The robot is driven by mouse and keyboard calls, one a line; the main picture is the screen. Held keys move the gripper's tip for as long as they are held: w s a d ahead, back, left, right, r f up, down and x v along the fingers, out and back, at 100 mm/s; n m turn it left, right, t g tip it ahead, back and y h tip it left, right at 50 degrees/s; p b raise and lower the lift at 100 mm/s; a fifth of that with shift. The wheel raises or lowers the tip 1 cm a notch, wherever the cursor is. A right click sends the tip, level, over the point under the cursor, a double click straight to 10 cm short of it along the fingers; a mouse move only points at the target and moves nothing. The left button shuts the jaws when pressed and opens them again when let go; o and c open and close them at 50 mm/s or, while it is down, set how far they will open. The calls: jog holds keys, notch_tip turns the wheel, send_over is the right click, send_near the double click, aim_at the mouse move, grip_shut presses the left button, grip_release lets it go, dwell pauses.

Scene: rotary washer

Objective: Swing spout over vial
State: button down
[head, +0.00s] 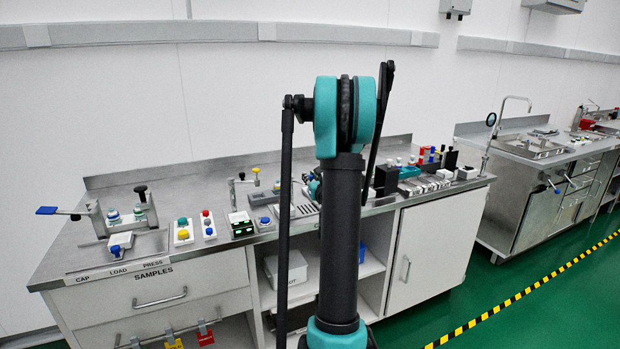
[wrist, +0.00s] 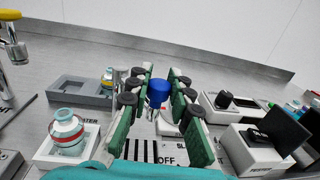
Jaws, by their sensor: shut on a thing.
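My gripper (wrist: 160,95) shows in the wrist view with green-padded fingers on both sides of a blue knob (wrist: 158,90); it is shut on this knob. A clear vial (wrist: 67,130) with a red band and teal contents stands upright in a white holder (wrist: 45,152) to the left. A metal fitting with a yellow top (wrist: 12,35) is at the upper left edge; I cannot tell whether it is the spout. In the head view my arm mostly hides the gripper.
A grey tray (wrist: 78,92) with a small bottle lies behind the vial. White boxes with black switches (wrist: 262,140) stand at the right. In the head view the steel bench (head: 170,185) holds button panels and a clamp rig at left. A sink bench (head: 525,145) stands at right.

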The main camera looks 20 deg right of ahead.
jog(key=shift+a, duration=0.15)
jog(key=shift+w+a+m+g+h, duration=0.1)
jog(key=shift+a+m+g+h, duration=1.65)
jog(key=shift+m+g+h, duration=0.75)
jog(key=shift+a+m+g+h, duration=1.9)
jog(key=shift+m+h, duration=0.25)
jog(key=shift+h, duration=0.6)
jog(key=shift+w+a+m+g+h, duration=0.1)
jog(key=shift+a+m+g+h, duration=1.55)
jog(key=shift+m+g+h, duration=0.85)
jog(key=c, duration=1.3)
grip_release()
jog(key=shift+c, duration=0.2)
jog(key=v, duration=1.2)
jog(key=shift+f, duration=0.2)
